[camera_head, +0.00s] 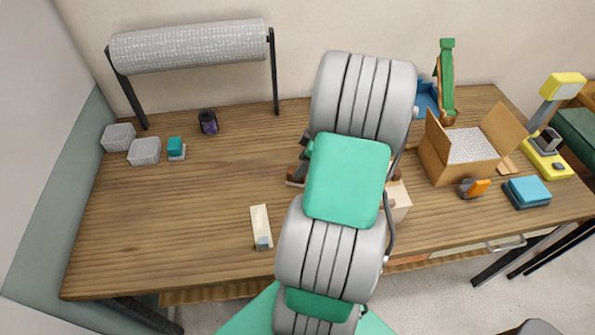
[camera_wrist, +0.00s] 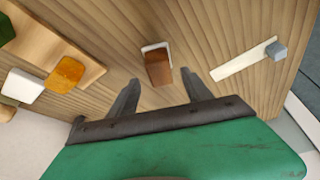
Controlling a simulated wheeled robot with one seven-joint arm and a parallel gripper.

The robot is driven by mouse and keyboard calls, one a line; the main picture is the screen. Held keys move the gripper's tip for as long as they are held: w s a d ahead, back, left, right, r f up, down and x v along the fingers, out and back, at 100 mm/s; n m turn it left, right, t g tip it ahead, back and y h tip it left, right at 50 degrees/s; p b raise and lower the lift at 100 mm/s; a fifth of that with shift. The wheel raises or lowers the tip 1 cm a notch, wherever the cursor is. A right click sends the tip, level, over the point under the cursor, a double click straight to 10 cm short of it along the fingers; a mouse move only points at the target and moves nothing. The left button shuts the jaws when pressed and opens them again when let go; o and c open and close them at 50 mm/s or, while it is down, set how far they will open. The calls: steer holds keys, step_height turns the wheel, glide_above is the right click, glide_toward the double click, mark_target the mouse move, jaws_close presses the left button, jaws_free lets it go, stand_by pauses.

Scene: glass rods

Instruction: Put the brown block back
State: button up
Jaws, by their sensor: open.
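The brown block (camera_wrist: 158,70) stands on the wooden table in the wrist view, with a white-edged piece (camera_wrist: 155,46) against its far side. My gripper (camera_wrist: 160,90) is open, its two fingers spread on either side of the near end of the block, with nothing between them that I can see held. A light wooden board (camera_wrist: 62,40) lies to the left with an orange block (camera_wrist: 66,74), a whitish block (camera_wrist: 22,86) and a green one on or beside it.
A pale strip with a grey cube (camera_wrist: 276,50) lies right of the block; the strip also shows in the head view (camera_head: 259,218). An open cardboard box (camera_head: 447,166), teal stack (camera_head: 527,192) and yellow device (camera_head: 548,160) stand at right. The table's left middle is clear.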

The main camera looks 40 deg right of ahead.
steer(key=b+v, duration=0.1)
steer(key=v, duration=0.6)
steer(key=w+a+r+m+h, duration=0.1)
steer(key=w+a+r, duration=0.15)
steer(key=a, duration=0.45)
steer(key=w+a+r+m, duration=0.1)
steer(key=w+a+r, duration=0.15)
steer(key=a, duration=0.55)
steer(key=s+a+r+m, duration=0.1)
steer(key=s+a+m, duration=0.1)
steer(key=a, duration=0.5)
steer(key=s+a+r+m+h, duration=0.1)
steer(key=s+a+m, duration=0.1)
steer(key=s+a, duration=0.2)
steer(key=a, duration=0.3)
steer(key=shift+a+r+m+h, duration=0.2)
steer(key=shift+a+m+h, duration=0.1)
steer(key=shift+a, duration=0.1)
steer(key=shift+s, duration=0.1)
